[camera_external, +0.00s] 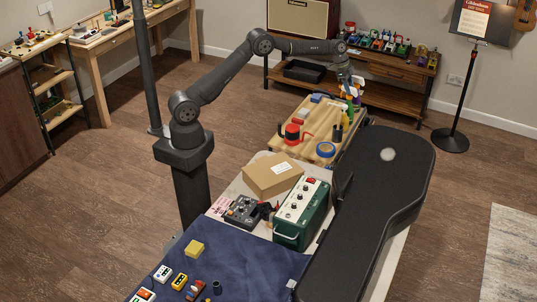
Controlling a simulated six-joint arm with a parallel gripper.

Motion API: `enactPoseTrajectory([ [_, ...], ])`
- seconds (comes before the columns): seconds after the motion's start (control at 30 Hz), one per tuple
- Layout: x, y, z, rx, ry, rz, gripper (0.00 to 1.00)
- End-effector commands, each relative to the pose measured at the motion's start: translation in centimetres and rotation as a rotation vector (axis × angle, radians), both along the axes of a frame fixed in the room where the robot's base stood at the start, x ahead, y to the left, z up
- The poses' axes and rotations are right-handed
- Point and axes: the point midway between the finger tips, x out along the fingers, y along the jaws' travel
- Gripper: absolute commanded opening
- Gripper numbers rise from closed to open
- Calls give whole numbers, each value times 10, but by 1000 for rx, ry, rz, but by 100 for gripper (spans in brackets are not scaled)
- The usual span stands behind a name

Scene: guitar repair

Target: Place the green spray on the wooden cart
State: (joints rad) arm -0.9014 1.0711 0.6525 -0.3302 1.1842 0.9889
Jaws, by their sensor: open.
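The wooden cart (285,148) stands beyond the cardboard box, with several items on its light wooden top. A small green bottle-like object (351,110), which looks like the green spray, stands upright near the cart's right side, among other bottles. My gripper (350,88) is at the far right corner of the cart, just above and beside these bottles. It is open. The fingertips are small and partly lost among the bottles, so I cannot tell whether they touch the spray.
The black guitar case (390,205) lies to the right. A cardboard box (270,177) and green amplifier (302,212) stand in front.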

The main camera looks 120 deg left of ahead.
Motion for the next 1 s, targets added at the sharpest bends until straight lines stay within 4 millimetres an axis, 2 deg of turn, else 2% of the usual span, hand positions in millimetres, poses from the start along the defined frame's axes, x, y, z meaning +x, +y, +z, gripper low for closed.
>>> enactPoseTrajectory([
  [0.3,-26,1,64,3,-2,1,43],
  [0.5,-38,0,91,1,-1,0,43],
  [0.7,-42,0,99,-1,1,0,43],
  [1.0,-41,0,98,-1,0,0,43],
])
